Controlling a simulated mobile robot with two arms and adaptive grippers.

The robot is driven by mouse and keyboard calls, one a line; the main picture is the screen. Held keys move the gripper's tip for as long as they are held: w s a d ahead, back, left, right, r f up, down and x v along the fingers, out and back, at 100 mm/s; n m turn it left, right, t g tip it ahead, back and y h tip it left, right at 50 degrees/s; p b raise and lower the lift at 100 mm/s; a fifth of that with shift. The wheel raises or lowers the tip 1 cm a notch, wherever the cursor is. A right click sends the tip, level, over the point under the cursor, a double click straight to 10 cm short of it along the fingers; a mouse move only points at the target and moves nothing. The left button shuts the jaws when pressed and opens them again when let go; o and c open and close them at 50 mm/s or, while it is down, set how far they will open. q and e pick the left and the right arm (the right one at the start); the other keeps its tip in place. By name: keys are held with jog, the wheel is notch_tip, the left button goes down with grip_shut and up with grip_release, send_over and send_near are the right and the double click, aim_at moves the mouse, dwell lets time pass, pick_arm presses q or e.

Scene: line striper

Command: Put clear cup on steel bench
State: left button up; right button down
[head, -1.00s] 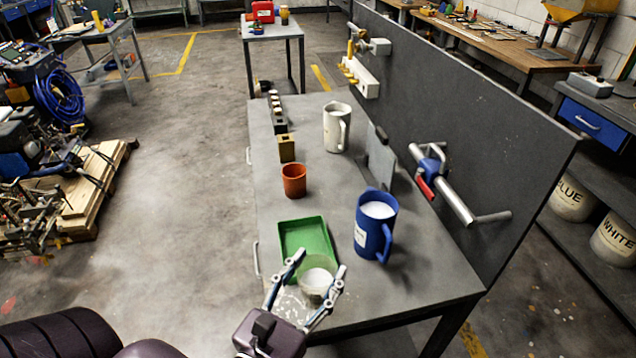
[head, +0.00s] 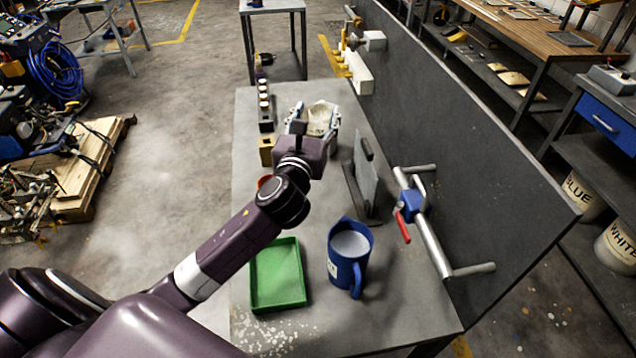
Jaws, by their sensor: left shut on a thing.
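My left gripper (head: 315,120) reaches over the grey bench (head: 395,305) toward its far half. It is shut on the clear cup (head: 319,117), a pale shape between the fingers. The wrist hides the cup's lower part, and I cannot tell whether it touches the bench top. The cream jug, seen there earlier, lies in the same line of sight, so its outline cannot be told apart from the cup's. My right gripper is not in view.
A green tray (head: 278,277) and a blue jug (head: 350,258) stand in the near half. My wrist mostly covers an orange cup (head: 264,181). Blocks line the left edge. A dark panel (head: 470,170) with a pipe and red-handled valve bounds the right side.

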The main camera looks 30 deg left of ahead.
pick_arm(q)
jog(key=f+b, duration=0.2)
jog(key=f, duration=0.7)
jog(key=f+b, duration=0.2)
jog(key=f, duration=0.7)
jog(key=shift+s+b, duration=0.2)
jog(key=shift+b, duration=0.2)
jog(key=shift+f, duration=0.3)
jog(key=shift+r, duration=0.1)
jog(key=o, duration=1.4)
jog(key=shift+f, duration=0.2)
